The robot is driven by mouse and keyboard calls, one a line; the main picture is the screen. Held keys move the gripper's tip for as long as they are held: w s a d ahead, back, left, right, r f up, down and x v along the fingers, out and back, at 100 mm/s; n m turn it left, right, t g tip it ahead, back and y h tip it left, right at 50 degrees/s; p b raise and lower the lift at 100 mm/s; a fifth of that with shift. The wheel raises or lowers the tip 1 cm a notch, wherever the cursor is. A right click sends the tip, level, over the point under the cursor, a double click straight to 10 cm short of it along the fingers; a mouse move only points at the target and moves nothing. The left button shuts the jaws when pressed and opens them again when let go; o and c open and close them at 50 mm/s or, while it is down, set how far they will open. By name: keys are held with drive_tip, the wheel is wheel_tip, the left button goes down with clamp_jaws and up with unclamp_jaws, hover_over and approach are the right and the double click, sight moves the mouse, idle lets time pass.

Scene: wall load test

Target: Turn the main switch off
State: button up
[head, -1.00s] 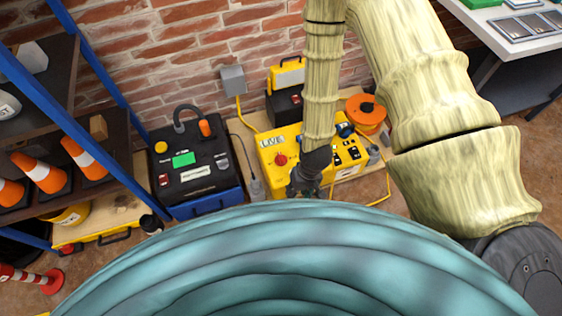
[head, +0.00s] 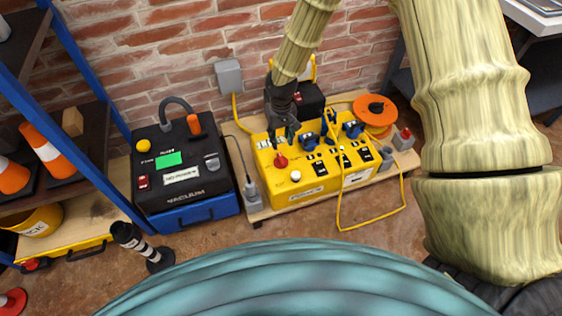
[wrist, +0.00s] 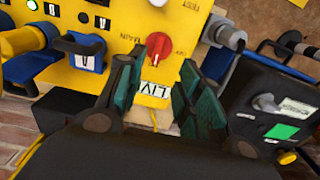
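The main switch is a red rotary knob (head: 281,161) on the yellow power box (head: 318,180). My gripper (head: 284,132) is over the back left of the box, close to the knob. In the wrist view my gripper (wrist: 155,70) is open, with one green finger on either side of the label and the knob just beyond the tips. No contact shows.
A black vacuum unit (head: 182,170) stands left of the box. Blue plugs (head: 353,129) and a yellow cable (head: 376,221) are at its right. An orange reel (head: 375,110) is behind.

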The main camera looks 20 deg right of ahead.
sight(281, 158)
wheel_tip(281, 158, down, 11)
drive_tip(key=b, duration=0.3)
drive_tip(key=shift+w+r, duration=0.1)
drive_tip(key=shift+w, duration=0.05)
idle(0.3)
clamp_jaws()
